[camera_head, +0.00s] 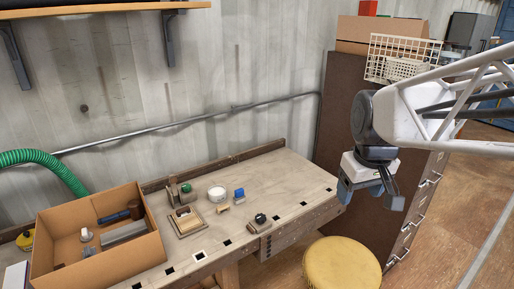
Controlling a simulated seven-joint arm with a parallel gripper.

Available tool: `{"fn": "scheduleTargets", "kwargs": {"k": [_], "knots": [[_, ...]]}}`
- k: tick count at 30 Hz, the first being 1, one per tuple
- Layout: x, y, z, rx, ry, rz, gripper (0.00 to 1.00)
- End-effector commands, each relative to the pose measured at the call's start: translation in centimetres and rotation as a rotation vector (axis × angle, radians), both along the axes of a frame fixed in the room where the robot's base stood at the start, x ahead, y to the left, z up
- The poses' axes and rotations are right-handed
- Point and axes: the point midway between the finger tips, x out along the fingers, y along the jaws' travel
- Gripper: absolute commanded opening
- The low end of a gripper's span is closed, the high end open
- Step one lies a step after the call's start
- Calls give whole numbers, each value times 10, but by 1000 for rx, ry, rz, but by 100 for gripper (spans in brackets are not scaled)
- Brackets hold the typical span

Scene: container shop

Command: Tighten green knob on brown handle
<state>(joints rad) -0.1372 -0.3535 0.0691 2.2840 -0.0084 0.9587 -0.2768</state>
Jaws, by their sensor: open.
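A small green knob (186,187) shows on the workbench, at the top of a brown wooden piece that looks like the handle (175,193). The piece stands toward the back of the bench, left of a white round container. It is too small to tell how tight the knob is. My gripper (370,200) is open and empty. It hangs in the air to the right of the bench, well apart from the knob, in front of a dark brown cabinet.
A cardboard box (150,228) with tools stands at the bench's left. The white container (217,194), a blue item (239,194), a wooden frame (200,226) and a black knob (260,218) lie near the handle. A yellow stool (342,265) stands in front. The bench's right part is clear.

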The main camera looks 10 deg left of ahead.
Motion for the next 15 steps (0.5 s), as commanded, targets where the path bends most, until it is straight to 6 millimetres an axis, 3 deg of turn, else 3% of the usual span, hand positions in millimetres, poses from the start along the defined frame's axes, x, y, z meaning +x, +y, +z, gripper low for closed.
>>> {"fn": "scheduleTargets", "kwargs": {"k": [15], "knots": [[112, 78, 4, -40, 32, 312, 69]]}}
